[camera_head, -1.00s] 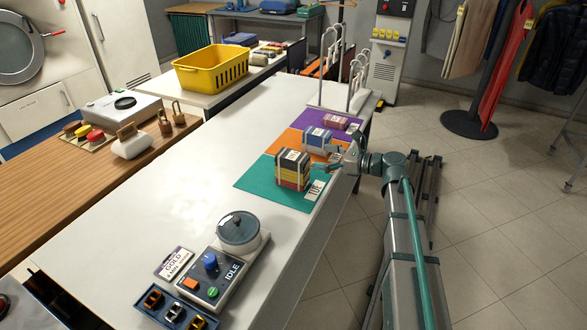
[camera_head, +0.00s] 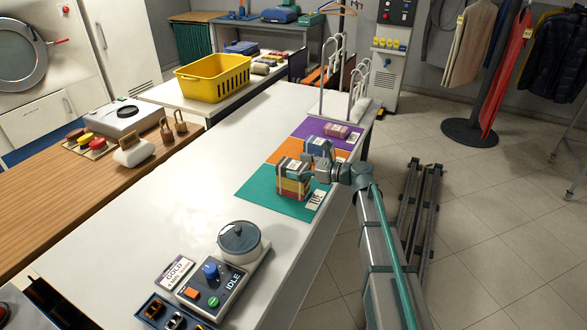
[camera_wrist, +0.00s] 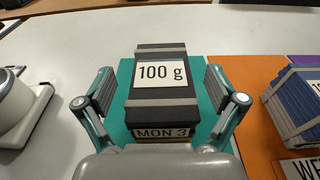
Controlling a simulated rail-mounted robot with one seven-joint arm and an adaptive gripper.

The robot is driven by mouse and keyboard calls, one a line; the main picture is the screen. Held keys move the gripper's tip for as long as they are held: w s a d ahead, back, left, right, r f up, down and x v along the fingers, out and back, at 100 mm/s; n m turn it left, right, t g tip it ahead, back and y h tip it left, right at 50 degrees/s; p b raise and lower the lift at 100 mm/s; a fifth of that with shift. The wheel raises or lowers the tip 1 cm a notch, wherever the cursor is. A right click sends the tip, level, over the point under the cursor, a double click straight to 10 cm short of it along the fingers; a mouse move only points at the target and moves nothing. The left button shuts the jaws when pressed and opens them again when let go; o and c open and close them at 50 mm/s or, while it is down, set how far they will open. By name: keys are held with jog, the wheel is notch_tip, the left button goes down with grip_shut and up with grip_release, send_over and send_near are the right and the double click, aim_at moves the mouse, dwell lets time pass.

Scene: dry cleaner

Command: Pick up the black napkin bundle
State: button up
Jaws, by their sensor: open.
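The black napkin bundle (camera_wrist: 162,65) is a stack with a dark top, grey bands and a "100 g" tag in the wrist view. In the head view the stack (camera_head: 292,181) shows coloured layers on its side and stands on the teal mat (camera_head: 262,200). My gripper (camera_wrist: 158,88) is open, with one finger on each side of the bundle and visible gaps between. In the head view my gripper (camera_head: 318,160) is at the bundle's right side, partly covering it.
A blue bundle (camera_wrist: 298,100) stands close on the right on the orange mat (camera_wrist: 245,95). A pink bundle (camera_head: 336,131) sits on the purple mat farther back. White racks (camera_head: 345,75) stand at the table's far end.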

jog(key=shift+x, duration=0.75)
jog(key=c, duration=0.9)
jog(key=shift+c, duration=0.3)
jog(key=shift+r, duration=0.15)
